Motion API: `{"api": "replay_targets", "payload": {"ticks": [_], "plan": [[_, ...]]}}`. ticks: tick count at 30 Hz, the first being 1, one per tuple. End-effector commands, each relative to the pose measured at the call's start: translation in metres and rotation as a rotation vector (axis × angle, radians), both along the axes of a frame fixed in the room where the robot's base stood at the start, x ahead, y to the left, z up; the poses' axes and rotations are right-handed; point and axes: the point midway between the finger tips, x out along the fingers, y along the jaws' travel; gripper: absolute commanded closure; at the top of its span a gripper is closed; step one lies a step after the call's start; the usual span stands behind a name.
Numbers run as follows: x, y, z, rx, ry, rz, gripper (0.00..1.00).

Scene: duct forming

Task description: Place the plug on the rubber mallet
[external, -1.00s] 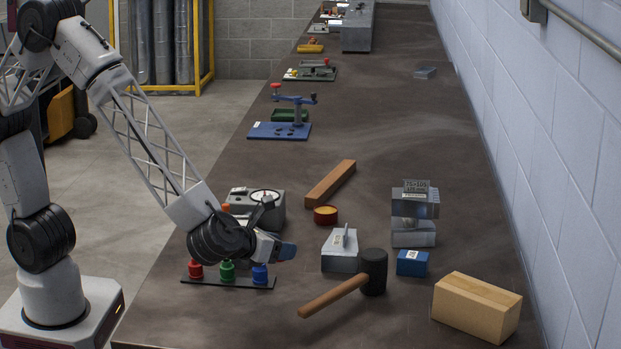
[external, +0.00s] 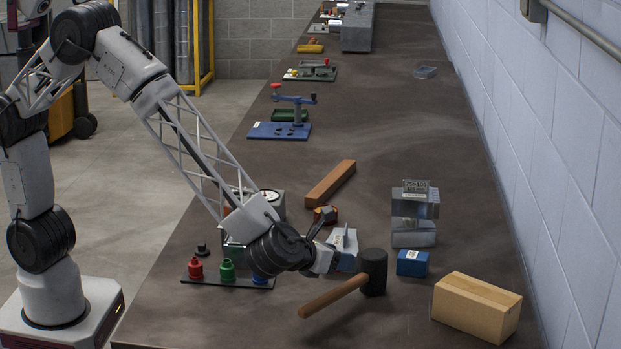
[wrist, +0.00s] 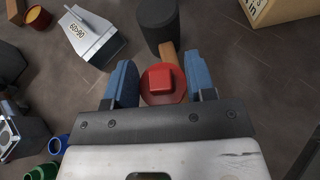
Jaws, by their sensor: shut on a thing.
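The plug (wrist: 162,82) is red, with a round base and a square raised top. In the wrist view it sits between the two blue fingers of my gripper (wrist: 163,86), which is shut on it. The rubber mallet has a black head (wrist: 158,24) and a wooden handle; part of the handle shows between the head and the plug, and the rest is hidden. In the external view the mallet (external: 373,270) lies on the bench, and my gripper (external: 343,262) is just left of its head. The plug cannot be made out there. Its gap above the mallet is unclear.
A grey block marked 60-90 (wrist: 92,37) stands close behind my gripper. A cardboard box (external: 477,306) and a blue block (external: 412,263) lie to the right. A rack (external: 213,283) with red, green and blue pieces is at left. Bench space in front is clear.

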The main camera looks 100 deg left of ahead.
Motion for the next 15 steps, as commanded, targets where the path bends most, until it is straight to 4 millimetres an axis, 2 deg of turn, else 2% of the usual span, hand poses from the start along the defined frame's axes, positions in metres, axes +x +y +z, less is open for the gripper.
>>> {"api": "replay_targets", "payload": {"ticks": [6, 15], "plan": [[0.017, -0.002, -0.002, -0.001, -0.001, 0.0, 0.72], [0.02, -0.002, -0.002, 0.0, 0.0, 0.0, 0.72]]}}
